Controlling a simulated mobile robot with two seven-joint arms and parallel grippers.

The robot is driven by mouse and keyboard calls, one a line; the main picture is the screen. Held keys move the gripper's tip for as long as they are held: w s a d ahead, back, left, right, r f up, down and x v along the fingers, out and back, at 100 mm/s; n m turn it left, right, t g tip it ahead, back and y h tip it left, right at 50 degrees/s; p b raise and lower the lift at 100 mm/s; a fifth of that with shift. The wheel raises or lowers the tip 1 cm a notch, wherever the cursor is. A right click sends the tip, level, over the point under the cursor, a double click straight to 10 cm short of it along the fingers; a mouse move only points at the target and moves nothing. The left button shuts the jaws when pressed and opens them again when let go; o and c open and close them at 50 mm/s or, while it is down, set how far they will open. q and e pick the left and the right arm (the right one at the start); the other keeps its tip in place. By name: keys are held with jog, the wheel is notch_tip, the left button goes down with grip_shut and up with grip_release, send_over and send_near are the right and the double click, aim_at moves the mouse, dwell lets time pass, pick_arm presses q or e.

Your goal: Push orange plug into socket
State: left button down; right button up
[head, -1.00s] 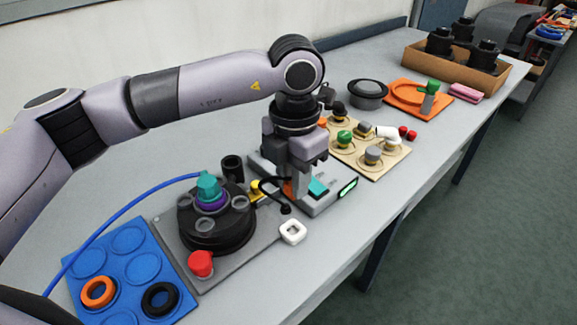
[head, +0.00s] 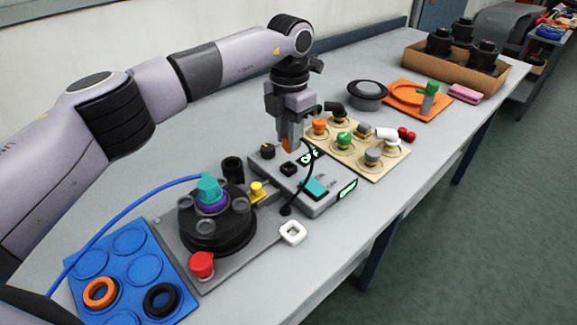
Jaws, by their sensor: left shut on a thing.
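My left gripper (head: 287,132) points down above the back of the grey box (head: 318,201) and is shut on the orange plug (head: 287,145). The plug shows as a small orange piece below the fingers. A black cable (head: 308,178) arches near the plug down to the front of the box; its upper end is hard to make out. A dark square socket (head: 289,169) sits on the box's top, below the plug and apart from it. My right gripper is not in view.
The box also has a black knob (head: 267,151), a teal rocker (head: 316,187) and lit green displays. A black turntable (head: 217,229) stands at left, beside a blue tray (head: 130,241) with rings. A beige board (head: 359,143) with several knobs is close at right.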

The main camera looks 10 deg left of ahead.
pick_arm(q)
jog(key=shift+w+a, duration=0.25)
jog(key=shift+w, duration=0.4)
jog(key=shift+r+p, duration=0.15)
jog(key=shift+p, duration=0.25)
jog(key=shift+f+b, duration=1.25)
jog(key=shift+f, duration=1.2)
jog(key=shift+r, duration=0.1)
jog(key=shift+f, duration=0.3)
